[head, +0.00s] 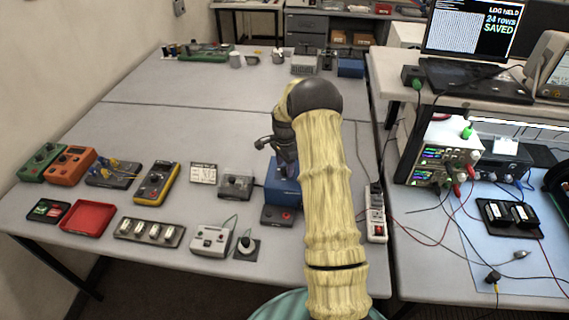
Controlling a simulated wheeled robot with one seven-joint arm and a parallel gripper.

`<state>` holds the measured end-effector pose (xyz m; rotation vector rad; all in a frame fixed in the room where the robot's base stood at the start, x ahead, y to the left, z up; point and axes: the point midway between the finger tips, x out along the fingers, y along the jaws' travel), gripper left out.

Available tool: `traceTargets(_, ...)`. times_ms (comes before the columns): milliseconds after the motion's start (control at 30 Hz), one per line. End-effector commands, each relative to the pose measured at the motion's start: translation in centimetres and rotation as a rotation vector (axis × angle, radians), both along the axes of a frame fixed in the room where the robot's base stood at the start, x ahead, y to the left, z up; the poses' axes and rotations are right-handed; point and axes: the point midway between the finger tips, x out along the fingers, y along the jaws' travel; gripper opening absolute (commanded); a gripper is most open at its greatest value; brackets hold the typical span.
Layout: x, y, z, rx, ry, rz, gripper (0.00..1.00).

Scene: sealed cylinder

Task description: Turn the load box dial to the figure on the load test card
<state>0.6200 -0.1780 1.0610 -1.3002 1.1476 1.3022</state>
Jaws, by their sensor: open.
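The load box appears to be the blue box (283,190) near the middle of the table, partly covered by my arm. Its dial is hidden or too small to tell. My gripper (287,166) points down at the top of the blue box. It is open, and its fingertips are small and partly hidden, so I cannot tell whether they touch anything. A white card (203,173) with small dark print lies left of the box. It may be the load test card; its figure is too small to read.
Meters, a red tray (88,217) and a switch box (211,241) stand further left. A power strip (376,215) lies right. The table behind is mostly clear.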

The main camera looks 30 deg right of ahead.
Motion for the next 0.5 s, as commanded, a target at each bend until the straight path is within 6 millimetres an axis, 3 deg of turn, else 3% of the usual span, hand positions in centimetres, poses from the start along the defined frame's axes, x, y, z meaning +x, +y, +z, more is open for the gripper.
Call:
traceTargets(367,0.0,-0.01,-1.05,-0.001,-0.001,0.001,0.5)
traceTargets(400,0.0,-0.01,-1.05,-0.001,-0.001,0.001,0.48)
traceTargets(500,0.0,-0.01,-1.04,-0.001,-0.001,0.001,0.29)
